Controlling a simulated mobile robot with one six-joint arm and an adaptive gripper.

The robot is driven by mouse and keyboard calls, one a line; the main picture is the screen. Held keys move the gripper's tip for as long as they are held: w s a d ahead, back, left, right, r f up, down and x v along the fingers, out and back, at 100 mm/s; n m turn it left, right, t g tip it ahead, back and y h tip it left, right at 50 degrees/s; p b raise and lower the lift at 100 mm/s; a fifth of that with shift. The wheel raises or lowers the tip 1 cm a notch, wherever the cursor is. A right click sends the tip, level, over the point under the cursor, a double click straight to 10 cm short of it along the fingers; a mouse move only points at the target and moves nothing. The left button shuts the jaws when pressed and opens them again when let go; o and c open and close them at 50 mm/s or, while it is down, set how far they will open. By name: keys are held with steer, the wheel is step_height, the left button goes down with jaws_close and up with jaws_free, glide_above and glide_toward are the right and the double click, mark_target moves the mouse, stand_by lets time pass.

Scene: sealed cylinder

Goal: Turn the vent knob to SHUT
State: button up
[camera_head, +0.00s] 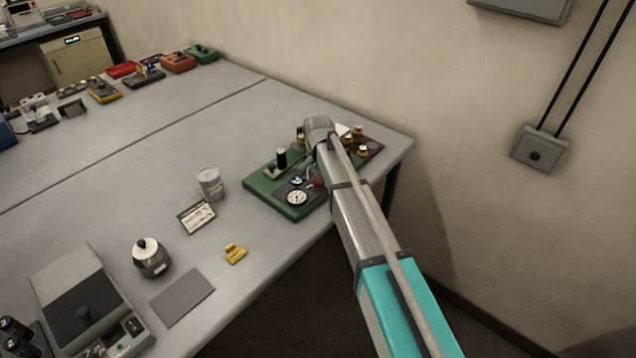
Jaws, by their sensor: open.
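A green board (262,190) lies near the right corner of the grey table. It carries a round white-faced dial (297,198), an upright black post or knob (281,159) on a pale base, and a small red part (320,183) beside my arm. I cannot tell which part is the vent knob, and no SHUT marking is readable. My arm reaches over the board from the lower right and covers its right part. My gripper (313,158) is mostly hidden at the arm's end, just above the board; its jaws are open. Contact with any part cannot be seen.
Brass pieces (362,150) stand on a brown board behind my arm. A grey can (210,184), a label card (197,215), a yellow piece (235,254), a dark jar (151,259) and a scale (90,300) stand to the left. The wall is close on the right.

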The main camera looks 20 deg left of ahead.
steer(key=shift+f, duration=0.1)
stand_by(0.3)
jaws_close()
steer(key=shift+n, duration=0.5)
steer(key=n, duration=0.3)
steer(key=shift+n, duration=0.3)
steer(key=n, duration=1.3)
steer(key=shift+n, duration=0.3)
